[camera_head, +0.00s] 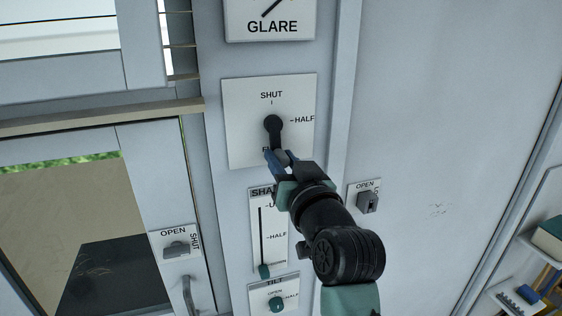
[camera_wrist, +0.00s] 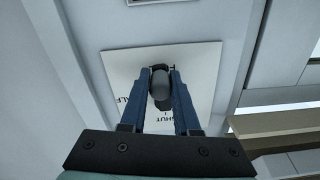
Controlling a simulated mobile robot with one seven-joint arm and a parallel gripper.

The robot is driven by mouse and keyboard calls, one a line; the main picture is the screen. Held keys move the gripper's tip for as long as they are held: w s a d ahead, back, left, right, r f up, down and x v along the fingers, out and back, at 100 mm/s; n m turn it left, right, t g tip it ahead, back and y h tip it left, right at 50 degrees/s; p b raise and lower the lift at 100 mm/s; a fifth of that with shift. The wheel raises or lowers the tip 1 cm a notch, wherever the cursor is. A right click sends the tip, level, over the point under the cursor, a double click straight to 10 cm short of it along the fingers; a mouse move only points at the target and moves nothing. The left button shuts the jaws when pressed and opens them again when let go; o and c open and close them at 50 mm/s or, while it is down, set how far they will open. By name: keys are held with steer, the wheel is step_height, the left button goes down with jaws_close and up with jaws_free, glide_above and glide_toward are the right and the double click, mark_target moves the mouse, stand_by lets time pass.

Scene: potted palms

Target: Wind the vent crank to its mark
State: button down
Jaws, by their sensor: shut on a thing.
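The vent crank (camera_head: 273,125) is a dark lever on a white square plate (camera_head: 240,100) on the wall. The plate reads SHUT at the top and HALF at the right; the lettering at the bottom is mostly hidden behind my gripper. The crank's arm points down from its hub, toward the bottom lettering. My gripper (camera_head: 279,157) is at the crank's lower end. In the wrist view, the blue fingers (camera_wrist: 161,82) are closed around the crank's grey knob (camera_wrist: 160,85), one on each side. The plate also shows behind them in the wrist view (camera_wrist: 125,62).
Above is the GLARE plate (camera_head: 296,28). Below are the shade slider panel (camera_head: 280,240) and the TILT knob (camera_head: 277,303). An OPEN switch (camera_head: 367,201) sits right of my wrist, another latch (camera_head: 177,248) at the lower left. Shelves (camera_head: 545,235) stand at the far right.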

steer(key=shift+d+b, duration=0.15)
steer(key=shift+b, duration=0.15)
steer(key=n+b, duration=0.1)
steer(key=b, duration=0.1)
steer(key=d+n+b, duration=0.1)
steer(key=n+b, duration=0.1)
steer(key=b, duration=0.1)
steer(key=shift+w+d, duration=0.2)
steer(key=n+b, duration=0.1)
steer(key=d+r+n+b, duration=0.1)
steer(key=n+b, duration=0.3)
steer(key=shift+w+d+r, duration=0.25)
steer(key=shift+d, duration=0.05)
steer(key=r+n+b, duration=0.1)
steer(key=n, duration=0.1)
steer(key=d+r+n+b, duration=0.1)
steer(key=n+b, duration=0.1)
steer(key=shift+w, duration=0.2)
steer(key=shift+d+r+n+b, duration=0.1)
steer(key=shift+r+n+b, duration=0.3)
steer(key=shift+n, duration=0.85)
steer(key=shift+d+r+n+b, duration=0.15)
steer(key=shift+r+n, duration=0.45)
steer(key=shift+n, duration=0.65)
steer(key=shift+a, duration=0.1)
steer(key=c, duration=1)
jaws_free()
steer(key=o, duration=0.3)
steer(key=shift+w+f, duration=0.1)
steer(key=shift+f, duration=0.05)
